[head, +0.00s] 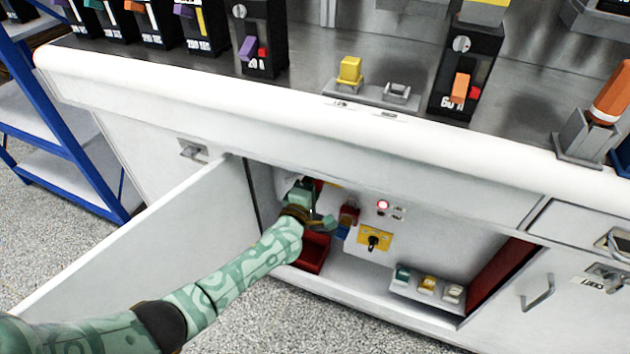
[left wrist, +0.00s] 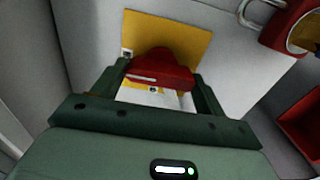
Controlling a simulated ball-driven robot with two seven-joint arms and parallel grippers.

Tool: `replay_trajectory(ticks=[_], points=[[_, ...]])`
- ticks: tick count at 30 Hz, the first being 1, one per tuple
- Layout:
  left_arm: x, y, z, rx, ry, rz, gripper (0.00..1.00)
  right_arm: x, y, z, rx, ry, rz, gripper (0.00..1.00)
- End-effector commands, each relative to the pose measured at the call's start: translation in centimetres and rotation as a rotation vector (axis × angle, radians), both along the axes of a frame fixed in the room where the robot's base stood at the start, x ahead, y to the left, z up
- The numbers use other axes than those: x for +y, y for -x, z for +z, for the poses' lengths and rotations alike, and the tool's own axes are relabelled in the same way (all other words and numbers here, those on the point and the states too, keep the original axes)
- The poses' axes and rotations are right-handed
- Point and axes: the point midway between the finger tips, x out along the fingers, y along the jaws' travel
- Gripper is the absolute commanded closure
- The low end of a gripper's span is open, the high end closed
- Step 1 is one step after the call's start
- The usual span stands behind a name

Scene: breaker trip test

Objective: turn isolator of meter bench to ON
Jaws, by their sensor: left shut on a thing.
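The open cabinet of the white bench (head: 290,120) holds a red isolator handle on a yellow plate, largely hidden behind my left gripper (head: 308,190) in the head view. In the left wrist view the red handle (left wrist: 160,68) sits between the fingers of my left gripper (left wrist: 157,78), which is shut on it. The yellow plate (left wrist: 185,35) shows behind it. A white mark runs along the handle's left part. Any ON or OFF lettering is too small or hidden to read. My right gripper is not in view.
A red padlock (left wrist: 285,22) hangs beside the handle. A black switch on a yellow plate (head: 374,240), a lit red lamp (head: 382,206) and a red bin (head: 313,254) are close by. The open door (head: 170,250) stands left of my arm.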

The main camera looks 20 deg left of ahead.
Motion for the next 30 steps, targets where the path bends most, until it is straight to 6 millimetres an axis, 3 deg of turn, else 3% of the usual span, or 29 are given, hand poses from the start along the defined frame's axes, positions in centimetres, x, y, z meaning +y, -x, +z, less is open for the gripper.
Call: replay_trajectory(ticks=[16,17,18,30], points=[[-0.3,0.1,-0.3,0.005,-0.027,-0.006,0.5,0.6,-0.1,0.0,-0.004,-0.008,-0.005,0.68],[-0.3,0.1,-0.3,0.005,-0.027,-0.006,0.19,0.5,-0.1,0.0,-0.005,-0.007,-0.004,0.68],[-0.2,0.1,-0.3,0.005,-0.027,-0.005,0.08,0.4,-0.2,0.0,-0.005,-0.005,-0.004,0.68],[-0.1,0.8,0.1,0.0,-0.024,-0.002,0.05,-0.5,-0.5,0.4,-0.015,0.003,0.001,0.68]])
